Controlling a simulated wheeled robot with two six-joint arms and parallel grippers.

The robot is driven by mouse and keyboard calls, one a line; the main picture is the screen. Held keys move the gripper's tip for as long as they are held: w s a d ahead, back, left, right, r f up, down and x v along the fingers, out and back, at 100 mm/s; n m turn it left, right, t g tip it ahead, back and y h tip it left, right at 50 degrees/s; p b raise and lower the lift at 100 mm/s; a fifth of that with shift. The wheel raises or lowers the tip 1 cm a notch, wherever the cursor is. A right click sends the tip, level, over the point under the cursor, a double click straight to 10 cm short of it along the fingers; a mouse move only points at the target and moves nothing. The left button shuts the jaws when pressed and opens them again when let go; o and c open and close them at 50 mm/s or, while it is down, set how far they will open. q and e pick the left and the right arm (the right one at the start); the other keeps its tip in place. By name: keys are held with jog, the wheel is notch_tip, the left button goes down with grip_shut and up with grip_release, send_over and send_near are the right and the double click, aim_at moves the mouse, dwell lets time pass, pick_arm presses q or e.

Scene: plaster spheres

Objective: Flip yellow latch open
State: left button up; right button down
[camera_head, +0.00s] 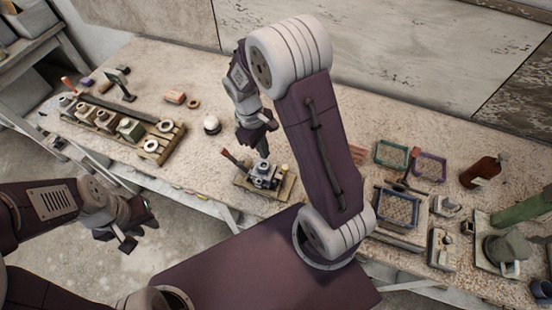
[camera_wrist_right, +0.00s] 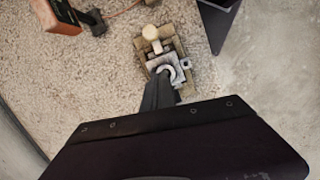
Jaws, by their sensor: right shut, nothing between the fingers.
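A small grey metal fixture (camera_head: 264,174) sits on a wooden base (camera_head: 282,190) near the front edge of the workbench. It also shows in the right wrist view (camera_wrist_right: 166,66), with a pale tan knob (camera_wrist_right: 152,31) above it. I cannot pick out a clearly yellow latch; the knob may be part of it. My right gripper (camera_head: 256,140) hangs over the fixture. In the wrist view its fingers (camera_wrist_right: 160,92) are together, empty, and overlap the near side of the fixture; contact cannot be told. My left gripper (camera_head: 118,240) is off the bench, over the floor, with no object visible in it.
A wooden rack of parts (camera_head: 165,141) lies left; mesh trays (camera_head: 397,207) and a green cylinder (camera_head: 522,208) lie right. An orange-and-black object (camera_wrist_right: 62,14) shows in the wrist view.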

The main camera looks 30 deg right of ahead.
jog(key=shift+x, duration=1.05)
jog(key=s+d, duration=0.1)
jog(key=s+d+p, duration=0.1)
jog(key=s, duration=0.1)
jog(key=shift+s, duration=0.2)
jog(key=shift+w, duration=0.1)
jog(key=shift+d, duration=0.1)
